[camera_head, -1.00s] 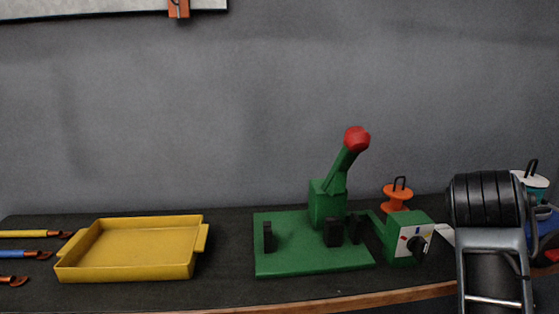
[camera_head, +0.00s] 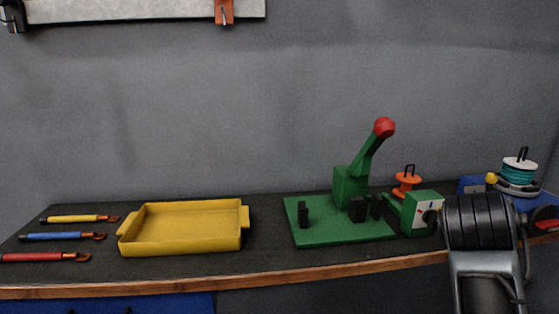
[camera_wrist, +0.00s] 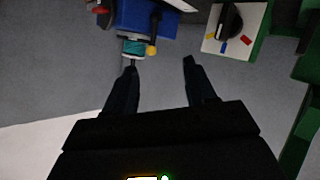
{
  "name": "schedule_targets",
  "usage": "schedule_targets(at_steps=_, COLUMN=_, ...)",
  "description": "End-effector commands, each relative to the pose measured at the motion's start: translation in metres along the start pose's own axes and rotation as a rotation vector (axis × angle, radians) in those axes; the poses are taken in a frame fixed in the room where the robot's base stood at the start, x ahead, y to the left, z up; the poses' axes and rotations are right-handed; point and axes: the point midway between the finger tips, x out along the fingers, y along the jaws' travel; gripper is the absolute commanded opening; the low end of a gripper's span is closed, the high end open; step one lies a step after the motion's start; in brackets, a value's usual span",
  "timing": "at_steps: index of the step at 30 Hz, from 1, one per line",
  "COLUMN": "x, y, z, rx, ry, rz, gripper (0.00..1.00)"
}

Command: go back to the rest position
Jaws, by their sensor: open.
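My gripper (camera_wrist: 160,68) is open in the wrist view, with its two dark fingers apart and nothing between them. The wrist view is tilted, with the bench objects along its top. In the head view my arm stands at the lower right, in front of the bench's right end, and the gripper itself cannot be made out there. A green press (camera_head: 312,235) with a red-knobbed lever stands on the bench. A green box with a dial (camera_head: 424,213) sits right beside it, and its dial face shows in the wrist view (camera_wrist: 236,29).
A yellow tray (camera_head: 185,248) lies empty on the bench (camera_head: 270,258). Yellow (camera_head: 75,218), blue (camera_head: 60,237) and red (camera_head: 40,257) cables lie left of it. An orange spool (camera_head: 407,184) and a teal-wound spool (camera_head: 518,171) by a blue bin (camera_head: 472,185) stand at right.

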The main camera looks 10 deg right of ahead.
Motion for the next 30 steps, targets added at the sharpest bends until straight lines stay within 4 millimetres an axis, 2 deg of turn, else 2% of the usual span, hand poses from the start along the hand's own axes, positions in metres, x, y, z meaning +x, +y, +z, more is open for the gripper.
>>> schedule_targets(at_steps=11, x=-0.006, y=-0.017, z=0.057, rx=-0.089, ry=0.062, rz=-0.080, gripper=0.55)
schedule_targets(at_steps=17, x=-0.024, y=-0.032, z=0.116, rx=-0.160, ry=0.119, rz=-0.178, gripper=0.55)
schedule_targets(at_steps=23, x=-0.060, y=-0.040, z=0.184, rx=-0.210, ry=0.178, rz=-0.313, gripper=0.55)
schedule_targets(at_steps=30, x=-0.120, y=-0.036, z=0.255, rx=-0.216, ry=0.224, rz=-0.474, gripper=0.55)
